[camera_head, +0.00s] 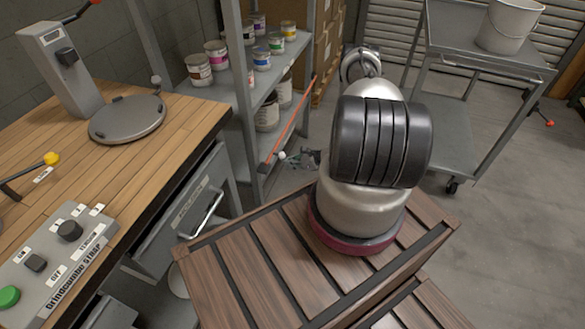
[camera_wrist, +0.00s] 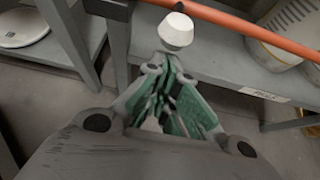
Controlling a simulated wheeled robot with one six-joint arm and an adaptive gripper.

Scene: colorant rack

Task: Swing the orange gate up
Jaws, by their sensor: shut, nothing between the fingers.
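The orange gate (camera_head: 291,122) is a thin bar across the front of the grey shelf rack, by its lower shelf. In the wrist view the orange gate (camera_wrist: 245,27) crosses the top right. A white knob (camera_head: 282,156) sits at its near end; the knob (camera_wrist: 176,31) is just beyond my fingertips in the wrist view. My gripper (camera_head: 297,158) is low beside the knob, partly hidden behind my arm. In the wrist view my gripper (camera_wrist: 170,65) is shut and empty. I cannot tell whether the fingertips touch the knob.
Paint cans (camera_head: 262,58) stand on the rack's upper shelf, and larger cans (camera_head: 267,112) stand below, behind the bar. A wooden workbench (camera_head: 170,140) is at left. A grey cart (camera_head: 490,55) with a white bucket (camera_head: 504,27) is at right. Open floor (camera_head: 500,230) lies right.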

